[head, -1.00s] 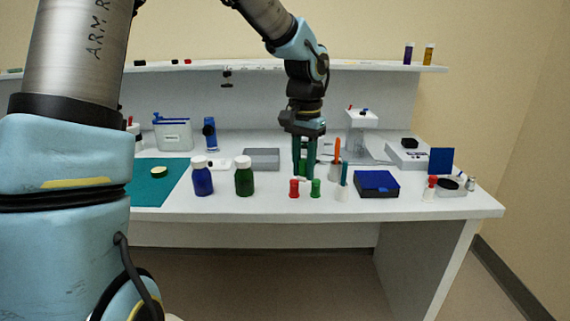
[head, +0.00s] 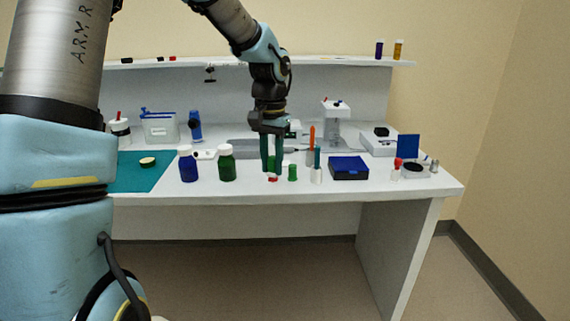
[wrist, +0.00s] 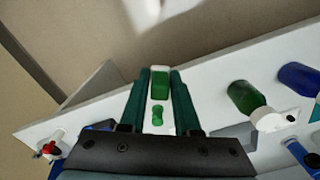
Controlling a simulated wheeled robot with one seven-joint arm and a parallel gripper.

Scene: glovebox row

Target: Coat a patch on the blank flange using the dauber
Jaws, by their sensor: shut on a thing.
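My gripper (head: 272,170) points down over the front of the bench with its teal fingers. In the wrist view my gripper (wrist: 160,75) is shut on a small green-and-white piece (wrist: 160,85); I cannot tell for sure that this is the dauber. A red piece (head: 272,179) shows just below the fingertips, mostly hidden. A green spool-shaped piece (head: 292,172) stands just to the right. A pale-topped disc (head: 148,161) lies on the teal mat (head: 130,180), and a dark-topped round piece (head: 413,170) sits at right. I cannot tell which is the blank flange.
A blue bottle (head: 187,169) and a green bottle (head: 227,166) stand left of my gripper. White holders with an orange stick (head: 312,135) and a teal stick (head: 317,158) stand close on the right, beside a blue-topped box (head: 348,168). The bench's front edge is near.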

